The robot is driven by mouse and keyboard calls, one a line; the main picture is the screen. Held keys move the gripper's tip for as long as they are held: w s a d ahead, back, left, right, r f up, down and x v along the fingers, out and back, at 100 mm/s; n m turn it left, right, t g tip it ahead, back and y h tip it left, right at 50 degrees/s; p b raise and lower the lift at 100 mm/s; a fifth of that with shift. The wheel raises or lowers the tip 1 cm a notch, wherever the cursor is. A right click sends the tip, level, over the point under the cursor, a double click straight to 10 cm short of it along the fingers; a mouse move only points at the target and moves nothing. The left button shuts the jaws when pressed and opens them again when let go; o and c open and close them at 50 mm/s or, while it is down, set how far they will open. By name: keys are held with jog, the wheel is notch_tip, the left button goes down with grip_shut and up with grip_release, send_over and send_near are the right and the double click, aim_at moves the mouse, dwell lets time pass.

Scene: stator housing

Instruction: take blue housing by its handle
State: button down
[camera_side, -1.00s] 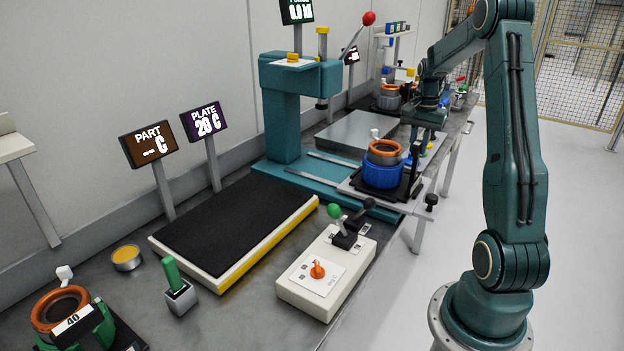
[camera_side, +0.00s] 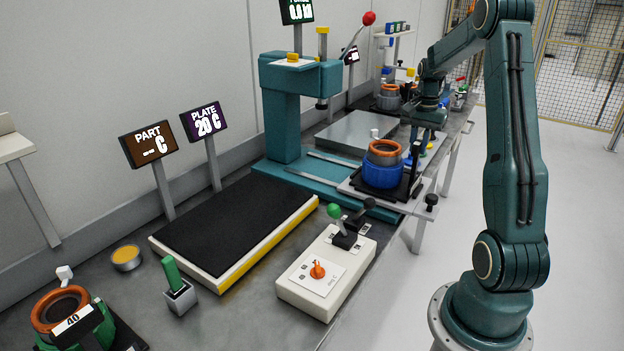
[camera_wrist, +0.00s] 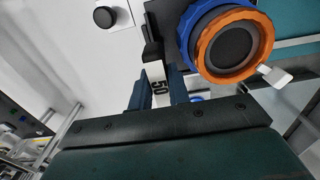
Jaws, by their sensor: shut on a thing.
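The blue housing (camera_side: 382,175) sits upright in a black fixture on the sliding plate, with an orange winding ring on top and a white connector. In the wrist view the housing (camera_wrist: 188,32) is at the upper right, its dark handle with a white "50" label (camera_wrist: 157,82) pointing toward me. My gripper (camera_wrist: 157,92) has its two fingers on either side of this handle and is shut on it. In the side view my gripper (camera_side: 415,150) is at the right of the housing, its fingertips partly hidden.
The teal press (camera_side: 290,100) stands behind the housing to the left. A control box (camera_side: 325,272) with levers and the black hot plate (camera_side: 235,225) are in front. A green housing (camera_side: 95,325) marked 40 is at the lower left. A black knob (camera_side: 431,201) sits by the slide.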

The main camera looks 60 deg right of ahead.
jog(key=shift+r, duration=0.2)
notch_tip(320, 180, up, 20)
dwell(0.8)
jog(key=shift+f, duration=0.1)
dwell(0.5)
